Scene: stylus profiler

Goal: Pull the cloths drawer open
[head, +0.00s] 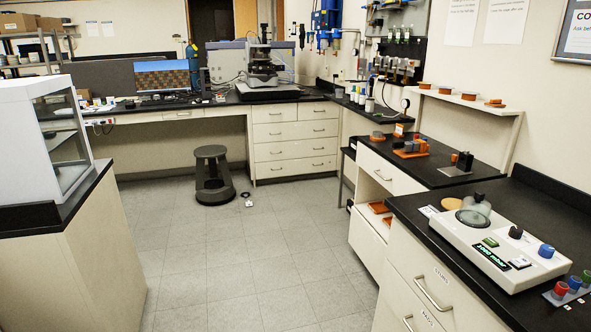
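A cream cabinet at the lower right has an upper drawer (408,266) with a bar handle (432,294) and a small label (443,276). Below it is a lower drawer (392,296) with its own handle (407,323) and label (428,319), partly cut off by the frame's bottom edge. Both fronts look flush and shut. The labels are too small and slanted for me to tell surely which one marks the cloths drawer. Neither of my grippers shows in the head view.
A polisher-like device (497,241) and colored knobs (574,285) stand on the black counter above the drawers. Grey floor (250,260) lies clear before the cabinet. A dark stool (211,175) stands farther back. A white glass-fronted case (35,140) sits on the left counter.

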